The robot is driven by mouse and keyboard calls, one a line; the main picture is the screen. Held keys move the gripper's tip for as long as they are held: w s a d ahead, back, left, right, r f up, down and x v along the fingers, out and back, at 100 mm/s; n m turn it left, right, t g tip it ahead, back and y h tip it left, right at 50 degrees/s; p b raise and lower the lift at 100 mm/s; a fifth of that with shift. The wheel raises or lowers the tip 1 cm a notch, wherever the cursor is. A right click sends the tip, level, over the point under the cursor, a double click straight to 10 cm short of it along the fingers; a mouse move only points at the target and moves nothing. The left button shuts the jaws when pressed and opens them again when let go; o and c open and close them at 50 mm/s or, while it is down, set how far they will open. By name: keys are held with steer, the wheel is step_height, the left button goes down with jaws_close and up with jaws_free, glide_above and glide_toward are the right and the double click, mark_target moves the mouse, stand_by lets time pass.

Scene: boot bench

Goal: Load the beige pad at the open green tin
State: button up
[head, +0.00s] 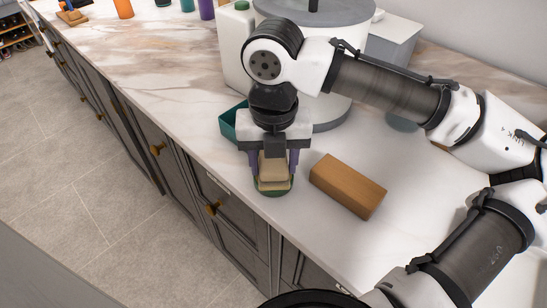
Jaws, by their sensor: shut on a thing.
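My gripper (275,163) points down near the front edge of the counter, its purple-grey fingers shut on the beige pad (273,174). The pad is a small tan block held between the fingers. The open green tin (272,193) sits right under the pad, and only its round green rim shows at the front and sides. The pad and fingers hide the tin's inside, so I cannot tell whether the pad touches what is in it.
A brown wooden block (347,187) lies just right of the tin. A teal open box (233,124) stands behind my gripper. A white jug (237,50) and a large white canister (335,105) stand further back. The counter's front edge is close on the left.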

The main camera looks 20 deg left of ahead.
stand_by(0.6)
step_height(320, 180, up, 7)
steer(key=p, duration=0.7)
stand_by(0.8)
